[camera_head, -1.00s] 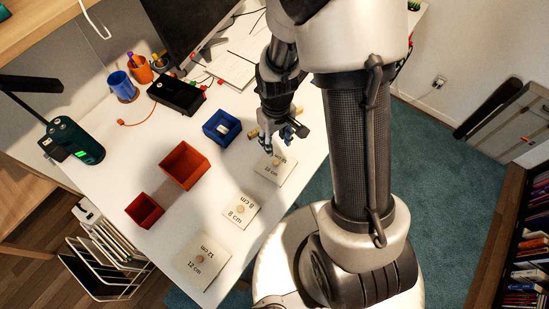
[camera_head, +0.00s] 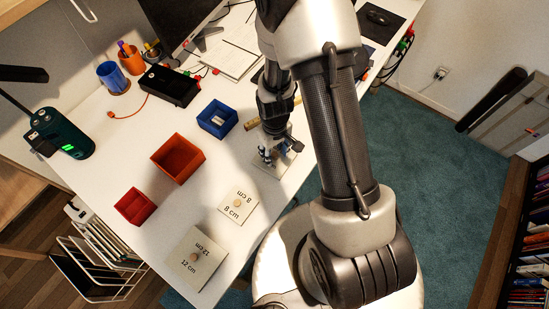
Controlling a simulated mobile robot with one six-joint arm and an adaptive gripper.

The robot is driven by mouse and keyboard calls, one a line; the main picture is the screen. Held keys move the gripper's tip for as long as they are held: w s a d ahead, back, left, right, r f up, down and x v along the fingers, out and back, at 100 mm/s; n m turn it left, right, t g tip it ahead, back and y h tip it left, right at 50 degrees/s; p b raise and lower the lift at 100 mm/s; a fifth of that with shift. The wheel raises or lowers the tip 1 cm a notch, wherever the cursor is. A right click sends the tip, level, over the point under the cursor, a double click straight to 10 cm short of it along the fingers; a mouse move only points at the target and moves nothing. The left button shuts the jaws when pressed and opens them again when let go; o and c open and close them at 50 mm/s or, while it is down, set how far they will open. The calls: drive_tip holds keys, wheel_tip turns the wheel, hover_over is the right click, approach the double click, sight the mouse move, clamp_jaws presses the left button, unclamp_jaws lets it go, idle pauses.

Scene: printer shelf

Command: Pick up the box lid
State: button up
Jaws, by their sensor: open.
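Three flat cream lids with round knobs lie on the white table. The lid marked 12 cm (camera_head: 186,271) is nearest the front edge. The lid marked 8 cm (camera_head: 233,214) lies beyond it. A third lid (camera_head: 284,167) lies farther along the right edge, its label mostly hidden by my gripper. My gripper (camera_head: 270,160) points down over this third lid with its fingers apart around the knob area. The knob is hidden, and I cannot tell whether the fingers touch it. Open boxes stand to the left: blue (camera_head: 217,133), orange (camera_head: 193,175) and red (camera_head: 126,206).
A black device (camera_head: 168,86), a blue mug (camera_head: 110,75) and an orange pen cup (camera_head: 131,66) stand at the back. A dark green device (camera_head: 65,135) stands at the left edge. A wire rack (camera_head: 95,265) is beside the table.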

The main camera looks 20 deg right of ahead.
drive_tip(key=shift+c, duration=0.5)
drive_tip(key=c, duration=0.8)
